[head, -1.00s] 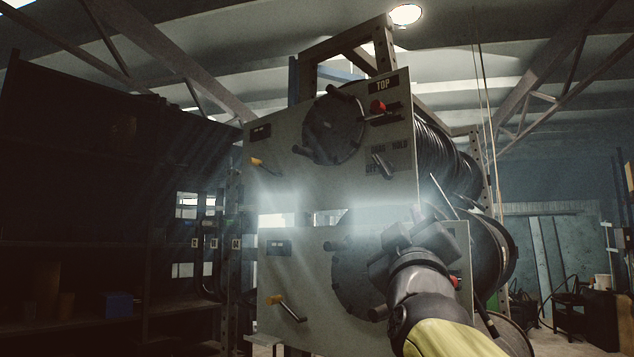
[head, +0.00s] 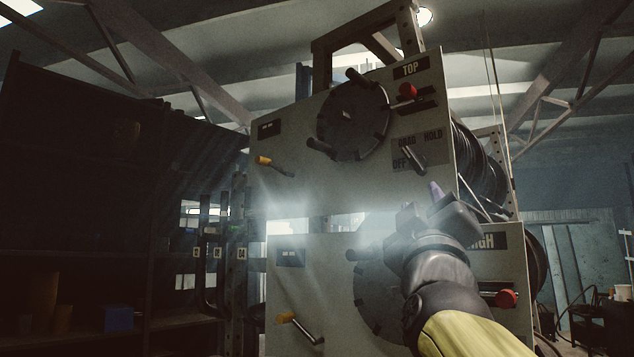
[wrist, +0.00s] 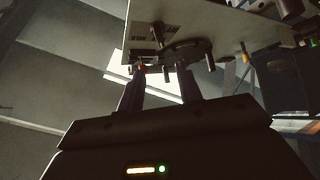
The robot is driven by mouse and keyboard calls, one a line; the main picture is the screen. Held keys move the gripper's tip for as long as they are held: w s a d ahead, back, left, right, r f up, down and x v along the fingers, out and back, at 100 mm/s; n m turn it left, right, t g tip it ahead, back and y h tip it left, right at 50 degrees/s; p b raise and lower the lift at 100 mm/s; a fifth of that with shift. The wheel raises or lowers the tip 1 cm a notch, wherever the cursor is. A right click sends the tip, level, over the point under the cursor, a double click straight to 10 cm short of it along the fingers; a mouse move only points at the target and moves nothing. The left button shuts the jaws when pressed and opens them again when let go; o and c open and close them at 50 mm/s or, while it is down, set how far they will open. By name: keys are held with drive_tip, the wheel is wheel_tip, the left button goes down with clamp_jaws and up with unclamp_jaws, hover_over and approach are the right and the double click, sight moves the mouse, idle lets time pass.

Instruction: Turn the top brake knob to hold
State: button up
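The top brake knob (head: 412,158) is a small dark bar handle on the upper grey panel (head: 290,175), tilted with its upper end to the left. A label (head: 432,136) around it reads OFF, DRAG and HOLD. I cannot tell which mark it points at. It also shows, upside down, in the wrist view (wrist: 157,33). My gripper (head: 437,190) is below and slightly right of the knob in the head view, apart from it. In the wrist view my gripper (wrist: 163,75) has its two fingers spread with nothing held between them.
A red knob (head: 407,91) sits above the brake knob, by the TOP plate. A dark handwheel (head: 352,120) and an orange-tipped lever (head: 265,161) are to the left. A second panel with a red knob (head: 506,298) is below. Dark shelving (head: 75,245) stands left.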

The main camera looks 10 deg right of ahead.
sight(413, 162)
drive_tip(key=shift+r, duration=0.15)
drive_tip(key=p+x, duration=1.6)
drive_tip(key=x, duration=0.1)
drive_tip(key=shift+w+d, duration=0.15)
drive_tip(key=shift+d, duration=0.05)
drive_tip(key=c, duration=0.6)
